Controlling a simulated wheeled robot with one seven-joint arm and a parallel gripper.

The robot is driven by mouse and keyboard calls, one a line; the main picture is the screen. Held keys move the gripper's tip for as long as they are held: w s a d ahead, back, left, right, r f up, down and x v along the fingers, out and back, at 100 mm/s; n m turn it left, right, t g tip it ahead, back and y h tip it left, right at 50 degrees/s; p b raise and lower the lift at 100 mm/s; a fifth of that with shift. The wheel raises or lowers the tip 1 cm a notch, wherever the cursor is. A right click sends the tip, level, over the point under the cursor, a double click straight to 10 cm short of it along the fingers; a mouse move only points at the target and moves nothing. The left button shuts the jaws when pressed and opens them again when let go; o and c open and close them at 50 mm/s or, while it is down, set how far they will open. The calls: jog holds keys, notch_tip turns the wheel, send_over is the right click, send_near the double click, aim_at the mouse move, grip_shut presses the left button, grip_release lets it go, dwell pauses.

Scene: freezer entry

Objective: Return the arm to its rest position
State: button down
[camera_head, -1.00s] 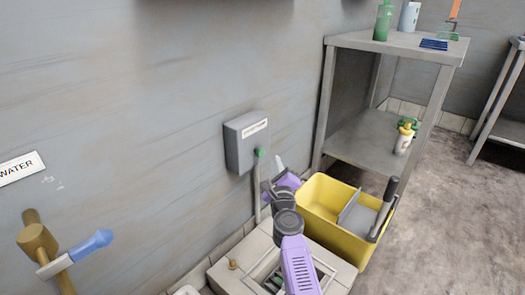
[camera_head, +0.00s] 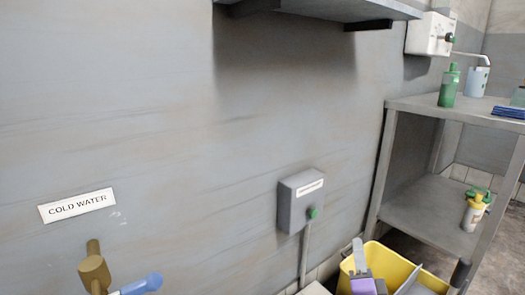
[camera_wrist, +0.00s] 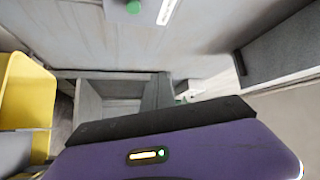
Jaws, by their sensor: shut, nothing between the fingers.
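My gripper (camera_head: 358,246) is at the bottom of the head view, with its grey fingers pointing up in front of the yellow bucket (camera_head: 396,262). The fingers look shut and hold nothing. The purple body and dark front edge of my gripper fill the lower part of the wrist view. Most of my arm is below the head view. In the wrist view the yellow bucket (camera_wrist: 32,95) is at the left edge, apart from my gripper.
A grey wall box (camera_head: 299,200) with a green knob is left of a metal shelf table (camera_head: 425,212). Bottles stand on both its levels. A brass tap (camera_head: 94,270) with a blue handle is at lower left, below a COLD WATER sign (camera_head: 77,205). A wall shelf (camera_head: 330,10) is above.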

jog(key=s+a+f+n+g+y, duration=0.15)
jog(key=s+n, duration=0.35)
jog(key=s, duration=1.2)
jog(key=s+a+f+n+g+y+p, duration=0.1)
jog(key=s+f+n+g, duration=0.3)
jog(key=s, duration=1.3)
jog(key=s+a+n+g+y, duration=0.15)
jog(key=s+n, duration=0.45)
jog(key=s, duration=1.1)
notch_tip(320, 180, up, 34)
jog(key=t+p, duration=0.1)
jog(key=p, duration=3.2)
jog(key=shift+w+f+h, duration=0.15)
jog(key=shift+w+h, duration=0.1)
jog(key=shift+h, duration=0.15)
jog(key=shift+a, duration=0.1)
